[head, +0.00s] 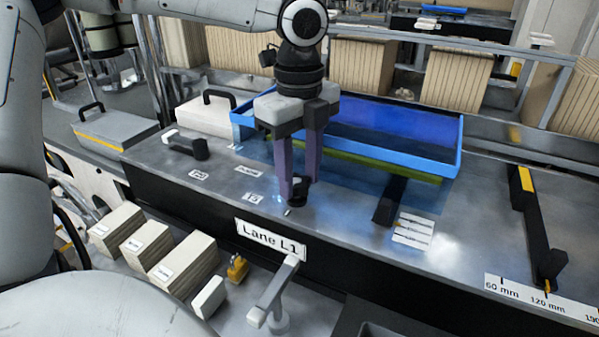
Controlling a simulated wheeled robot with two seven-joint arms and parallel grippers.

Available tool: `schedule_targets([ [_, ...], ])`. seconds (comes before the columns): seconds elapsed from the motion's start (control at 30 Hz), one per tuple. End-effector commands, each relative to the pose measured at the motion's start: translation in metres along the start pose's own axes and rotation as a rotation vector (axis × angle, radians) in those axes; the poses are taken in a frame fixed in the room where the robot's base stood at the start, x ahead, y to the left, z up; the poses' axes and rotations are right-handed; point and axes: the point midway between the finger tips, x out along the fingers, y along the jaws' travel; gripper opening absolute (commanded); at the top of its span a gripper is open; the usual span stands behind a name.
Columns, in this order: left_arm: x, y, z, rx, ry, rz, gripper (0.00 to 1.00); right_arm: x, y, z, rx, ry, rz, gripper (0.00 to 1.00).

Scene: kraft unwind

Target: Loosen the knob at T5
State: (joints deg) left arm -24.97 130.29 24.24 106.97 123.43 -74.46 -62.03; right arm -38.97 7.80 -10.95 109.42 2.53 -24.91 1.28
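My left gripper (297,187) points straight down over the steel bench top, with two long purple fingers. Its fingertips are at a small black knob (299,188), one on each side as seen here. The fingers partly hide the knob, and I cannot tell whether they press on it. A small white label (253,197), which seems to read T5, lies just left of the knob. My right gripper is not in view.
A blue tray (455,160) stands close behind the gripper. A black lever with a white end (186,144) is at left. A black block (390,201) and a black bar (535,225) are at right. Kraft stacks (185,264) and a grey handle (273,290) are in front.

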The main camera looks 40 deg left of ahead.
Motion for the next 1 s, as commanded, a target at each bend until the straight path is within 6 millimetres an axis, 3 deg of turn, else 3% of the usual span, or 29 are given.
schedule_targets([
  [0.1,-0.0003,-0.0001,0.0,0.0,0.0,0.0,0.16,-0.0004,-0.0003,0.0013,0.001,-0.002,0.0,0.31],
  [0.47,-0.0004,-0.0008,-0.0002,-0.068,0.001,-0.001,0.16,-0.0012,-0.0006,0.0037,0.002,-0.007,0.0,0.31],
  [1.0,0.0003,-0.0035,0.0006,-0.516,0.001,0.001,0.16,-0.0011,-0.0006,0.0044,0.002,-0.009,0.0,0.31],
])
